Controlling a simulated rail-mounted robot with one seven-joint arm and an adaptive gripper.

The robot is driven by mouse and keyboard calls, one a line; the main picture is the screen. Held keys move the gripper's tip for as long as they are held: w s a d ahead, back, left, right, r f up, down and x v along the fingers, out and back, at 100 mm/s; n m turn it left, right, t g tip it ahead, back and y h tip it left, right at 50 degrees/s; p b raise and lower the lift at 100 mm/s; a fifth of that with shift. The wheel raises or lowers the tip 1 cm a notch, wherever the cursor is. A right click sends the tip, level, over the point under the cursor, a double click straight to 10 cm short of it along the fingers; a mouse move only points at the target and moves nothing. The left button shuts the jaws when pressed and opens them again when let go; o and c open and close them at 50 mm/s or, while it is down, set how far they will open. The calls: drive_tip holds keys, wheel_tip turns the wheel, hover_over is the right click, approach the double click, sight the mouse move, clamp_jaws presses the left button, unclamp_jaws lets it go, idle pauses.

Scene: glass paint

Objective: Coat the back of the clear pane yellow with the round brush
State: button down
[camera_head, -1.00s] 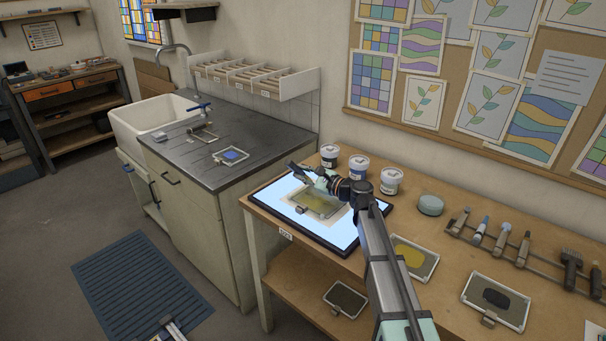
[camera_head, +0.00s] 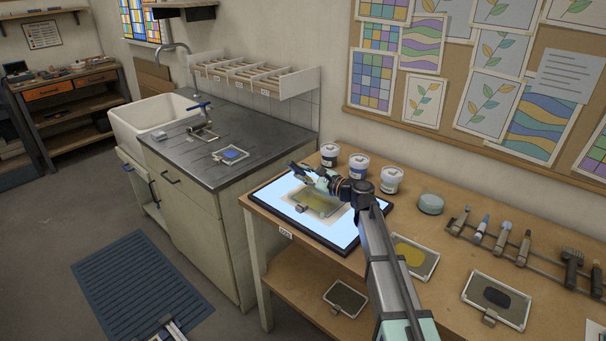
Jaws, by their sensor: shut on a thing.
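A framed clear pane (camera_head: 322,203) lies on the lit panel (camera_head: 333,235) with a small clip at its near left edge. Its middle shows a dull yellow-olive tone; how much of it is coated is hard to tell. My gripper (camera_head: 306,176) is over the far left part of the pane, shut on a thin dark thing that looks like the round brush (camera_head: 294,167). The fingers hide part of it, and I cannot tell whether its tip touches the glass. Three paint jars, one of them white-sided (camera_head: 391,180), stand behind the panel.
A round green-grey tub (camera_head: 431,204), a yellow-painted pane (camera_head: 411,254) and a dark-painted pane (camera_head: 497,296) are on the bench to the right. A tool rack (camera_head: 492,236) holds several tools. A blue-painted pane (camera_head: 232,155) lies on the sink counter (camera_head: 180,160).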

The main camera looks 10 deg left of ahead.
drive_tip(key=s+b+v, duration=0.1)
drive_tip(key=v, duration=1.2)
drive_tip(key=shift+a+f, duration=0.25)
drive_tip(key=shift+f, duration=0.05)
idle(1.0)
drive_tip(key=shift+r, duration=0.1)
wheel_tip(320, 180, up, 5)
drive_tip(key=p, duration=0.2)
drive_tip(key=shift+p, duration=0.3)
idle(0.7)
